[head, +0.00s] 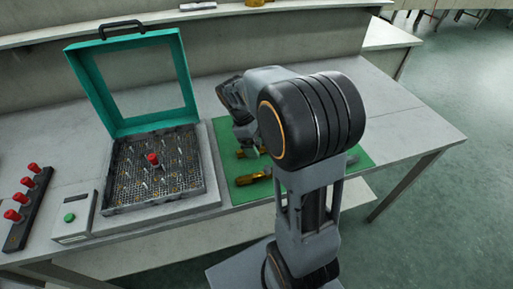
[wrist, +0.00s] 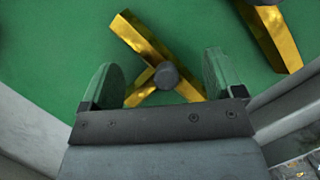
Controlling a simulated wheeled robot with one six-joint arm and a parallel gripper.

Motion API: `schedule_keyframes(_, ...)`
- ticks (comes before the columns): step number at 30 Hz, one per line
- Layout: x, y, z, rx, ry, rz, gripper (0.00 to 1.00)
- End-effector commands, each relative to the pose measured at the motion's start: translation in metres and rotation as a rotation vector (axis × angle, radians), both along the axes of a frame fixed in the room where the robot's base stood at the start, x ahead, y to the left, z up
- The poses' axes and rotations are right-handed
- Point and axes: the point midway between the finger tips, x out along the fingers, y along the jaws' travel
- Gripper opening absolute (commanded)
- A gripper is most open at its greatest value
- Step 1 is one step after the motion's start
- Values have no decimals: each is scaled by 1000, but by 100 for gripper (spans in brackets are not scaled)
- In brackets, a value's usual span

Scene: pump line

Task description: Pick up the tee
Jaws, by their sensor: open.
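A brass fitting with several arms and a dark grey round cap (wrist: 140,38) lies on the green mat (wrist: 50,50); it looks like the tee. In the wrist view my gripper (wrist: 160,75) is open, with one finger on each side of this fitting's capped middle. I cannot tell how far above it the fingers are. A second brass fitting (wrist: 272,35) lies apart at the upper right, partly cut off by the frame. In the head view my arm hides much of the mat, and a brass fitting (head: 253,177) shows below my gripper (head: 246,146).
Left of the mat stands a teal-lidded test case (head: 118,125), open, with a perforated bed (head: 130,185) and a red knob. A control box (head: 74,218) with a green button and a rack of red-topped pieces (head: 27,210) stand further left. The bench's right end (head: 400,125) is clear.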

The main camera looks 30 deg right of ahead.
Motion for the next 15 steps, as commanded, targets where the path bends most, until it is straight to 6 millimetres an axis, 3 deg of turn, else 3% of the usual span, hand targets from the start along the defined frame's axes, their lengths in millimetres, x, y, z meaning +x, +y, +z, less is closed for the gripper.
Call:
schedule_keyframes(5,0,0,0,0,0,0,85)
schedule_keyframes(15,0,0,0,-1,1,0,52)
